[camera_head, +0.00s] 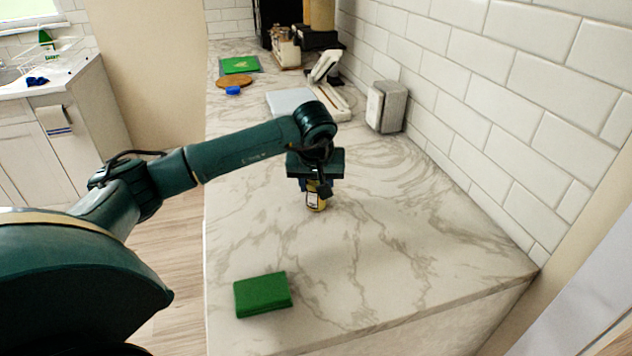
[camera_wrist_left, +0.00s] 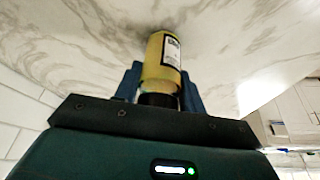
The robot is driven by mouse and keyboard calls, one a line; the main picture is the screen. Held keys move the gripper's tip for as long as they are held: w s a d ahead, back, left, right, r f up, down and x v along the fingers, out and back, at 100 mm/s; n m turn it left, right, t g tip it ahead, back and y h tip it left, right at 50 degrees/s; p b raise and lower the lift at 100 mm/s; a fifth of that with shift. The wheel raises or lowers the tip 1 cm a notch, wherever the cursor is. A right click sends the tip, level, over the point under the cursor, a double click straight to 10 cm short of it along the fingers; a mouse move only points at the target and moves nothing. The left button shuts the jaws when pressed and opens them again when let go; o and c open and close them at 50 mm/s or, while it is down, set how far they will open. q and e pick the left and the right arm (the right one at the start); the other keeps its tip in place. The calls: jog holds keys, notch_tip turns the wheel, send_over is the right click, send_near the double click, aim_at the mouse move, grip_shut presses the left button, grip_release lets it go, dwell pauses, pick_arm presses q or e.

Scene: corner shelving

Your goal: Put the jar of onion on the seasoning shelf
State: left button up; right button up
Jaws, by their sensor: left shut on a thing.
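A small jar (camera_head: 315,200) with yellow contents, a pale label and a dark lid is at the middle of the marble counter. My left gripper (camera_head: 314,188) comes down on it from above and is shut on it. In the left wrist view the jar (camera_wrist_left: 163,52) sits between the two blue fingers of the left gripper (camera_wrist_left: 160,88), its dark lid towards the palm. Whether the jar touches the counter I cannot tell. The seasoning shelf is not clearly in view. My right gripper is not in view.
On the marble counter (camera_head: 400,235) a green box (camera_head: 262,295) lies near the front left edge. A grey-white box-shaped object (camera_head: 387,106) stands by the tiled wall. A white slicer-like device (camera_head: 328,85) and a coffee machine are further back. The counter's right front is clear.

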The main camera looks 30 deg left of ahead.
pick_arm(q)
jog(key=o, duration=1)
jog(key=shift+o, duration=0.2)
